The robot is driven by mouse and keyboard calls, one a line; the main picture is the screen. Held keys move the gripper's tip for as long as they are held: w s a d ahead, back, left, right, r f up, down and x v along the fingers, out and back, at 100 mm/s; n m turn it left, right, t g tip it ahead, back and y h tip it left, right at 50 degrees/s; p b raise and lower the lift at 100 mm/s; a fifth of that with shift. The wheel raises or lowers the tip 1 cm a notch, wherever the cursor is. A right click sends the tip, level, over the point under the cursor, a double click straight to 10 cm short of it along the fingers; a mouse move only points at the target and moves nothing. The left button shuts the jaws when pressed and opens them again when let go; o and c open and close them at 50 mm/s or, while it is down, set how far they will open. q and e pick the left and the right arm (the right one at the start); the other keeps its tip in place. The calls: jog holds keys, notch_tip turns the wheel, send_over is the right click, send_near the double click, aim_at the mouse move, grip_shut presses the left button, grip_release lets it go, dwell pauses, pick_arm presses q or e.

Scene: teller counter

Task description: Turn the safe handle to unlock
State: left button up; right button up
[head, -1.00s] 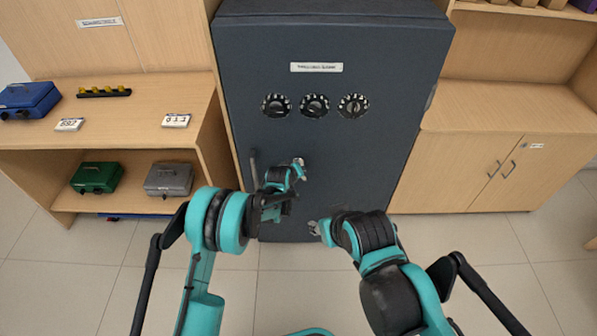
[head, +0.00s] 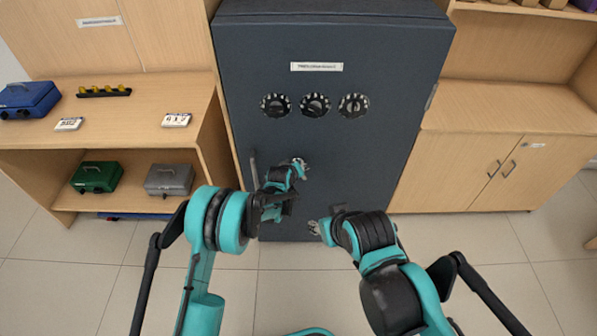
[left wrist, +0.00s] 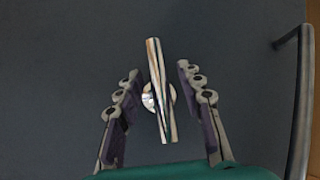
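The safe (head: 375,185) is a tall dark blue-grey cabinet standing in front of me. Its silver safe handle (left wrist: 158,90) is a short bar on a round hub, nearly upright and slightly tilted in the left wrist view. My left gripper (left wrist: 159,73) is open, with one finger on each side of the handle and a visible gap on both sides. In the head view my left gripper (head: 299,166) is at the safe door, and the handle is hard to tell from the fingers. My right gripper (head: 314,228) is low before the door; its fingers are too small to read.
Three black dials (head: 314,105) sit in a row above the handle. A dark pull bar (left wrist: 301,100) stands out beside my left gripper. Wooden shelving (head: 150,110) with cash boxes is at left, a wooden cabinet (head: 480,170) at right. The tiled floor is clear.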

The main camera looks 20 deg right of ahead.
pick_arm(q)
jog(key=v, duration=1.1)
jog(key=shift+s+a+r, duration=0.15)
jog(key=shift+r, duration=0.05)
jog(key=s+a+r+y, duration=0.1)
jog(key=s+a+r, duration=0.4)
jog(key=a+r, duration=0.4)
jog(key=s+a+r+y, duration=0.2)
jog(key=s+a+r, duration=0.3)
jog(key=a, duration=0.6)
jog(key=s+a+y, duration=0.1)
jog(key=s+a, duration=0.6)
jog(key=s, duration=0.2)
jog(key=s+a+r+m+y, duration=0.1)
jog(key=s+a, duration=0.6)
jog(key=s, duration=0.3)
jog(key=shift+s+a+g, duration=0.2)
jog(key=shift+s+g, duration=0.05)
jog(key=shift+g, duration=0.15)
jog(key=shift+r, duration=0.2)
jog(key=shift+c, duration=0.2)
